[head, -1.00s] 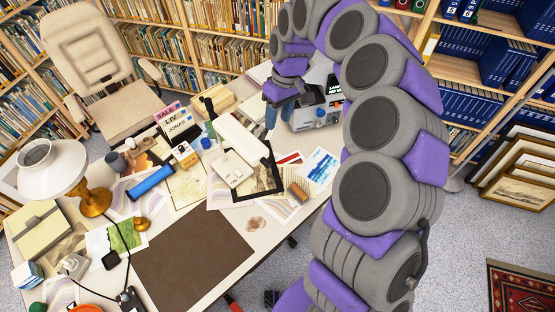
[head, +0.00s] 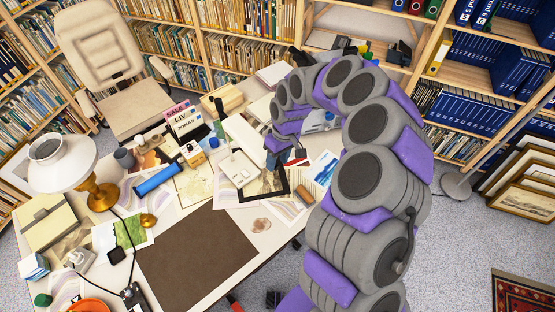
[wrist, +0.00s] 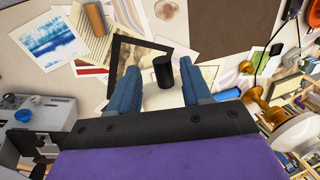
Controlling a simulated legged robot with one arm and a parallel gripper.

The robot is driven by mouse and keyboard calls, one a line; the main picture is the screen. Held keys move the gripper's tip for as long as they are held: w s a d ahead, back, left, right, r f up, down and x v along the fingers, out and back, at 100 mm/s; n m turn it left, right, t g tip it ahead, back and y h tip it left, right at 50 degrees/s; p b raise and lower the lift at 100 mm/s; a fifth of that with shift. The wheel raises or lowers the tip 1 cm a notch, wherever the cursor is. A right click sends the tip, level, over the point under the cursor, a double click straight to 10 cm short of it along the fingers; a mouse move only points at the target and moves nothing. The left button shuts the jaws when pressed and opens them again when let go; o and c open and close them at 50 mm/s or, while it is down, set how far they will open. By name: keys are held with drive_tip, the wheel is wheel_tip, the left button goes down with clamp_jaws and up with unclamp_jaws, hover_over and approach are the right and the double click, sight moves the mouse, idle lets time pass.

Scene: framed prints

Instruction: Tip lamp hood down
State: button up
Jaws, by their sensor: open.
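A slim white shape (head: 243,131), which looks like a lamp hood, stands over a small white base (head: 238,168) on the desk. A second lamp, with a round white shade (head: 62,168) on a brass stem (head: 98,196), stands upright at the desk's left. My gripper (head: 279,147) is low over the desk, to the right of the white base. In the wrist view, my gripper (wrist: 160,75) is open, with a black cylinder (wrist: 163,70) showing between its blue fingers. I cannot tell whether they touch it, or whether it belongs to the hood.
Prints, a black frame (head: 276,192), a blue roll (head: 157,180) and small bottles crowd the desk. A brown mat (head: 195,255) lies clear in front. A chair (head: 105,60) and bookshelves (head: 190,45) stand behind. Framed prints (head: 525,185) lean at the right.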

drive_tip(key=shift+a+f, duration=0.5)
drive_tip(key=shift+a, duration=0.05)
drive_tip(key=shift+d+r, duration=0.1)
drive_tip(key=shift+d, duration=0.35)
drive_tip(key=c, duration=0.5)
drive_tip(key=shift+a, duration=0.15)
clamp_jaws()
